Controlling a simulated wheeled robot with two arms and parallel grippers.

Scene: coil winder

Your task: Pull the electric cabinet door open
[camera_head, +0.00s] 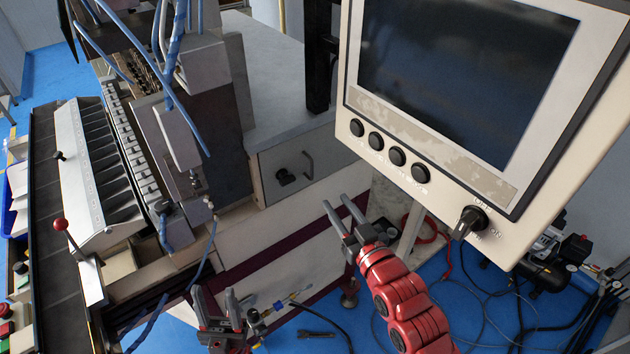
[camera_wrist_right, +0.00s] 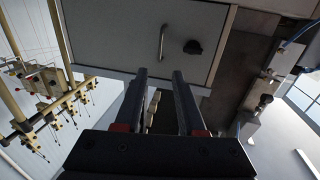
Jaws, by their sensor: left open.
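The electric cabinet door (camera_head: 268,160) is a grey panel at the end of the machine, and it looks shut. It carries a metal bar handle (camera_head: 308,165) and a black knob (camera_head: 286,178). In the right wrist view the door (camera_wrist_right: 125,25) shows its handle (camera_wrist_right: 162,42) just beyond the fingertips, with the knob (camera_wrist_right: 193,47) to its right. My right gripper (camera_head: 336,200) is open and empty, below and to the right of the handle, not touching it. It fills the lower wrist view (camera_wrist_right: 160,76). My left gripper (camera_head: 212,293) is open and empty, low in front of the machine.
A large control screen (camera_head: 460,75) with a row of black buttons hangs at the upper right, close above my right arm. The winder (camera_head: 100,180) with a red-knobbed lever (camera_head: 62,225) stands left. Cables and tools lie on the blue floor (camera_head: 300,335).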

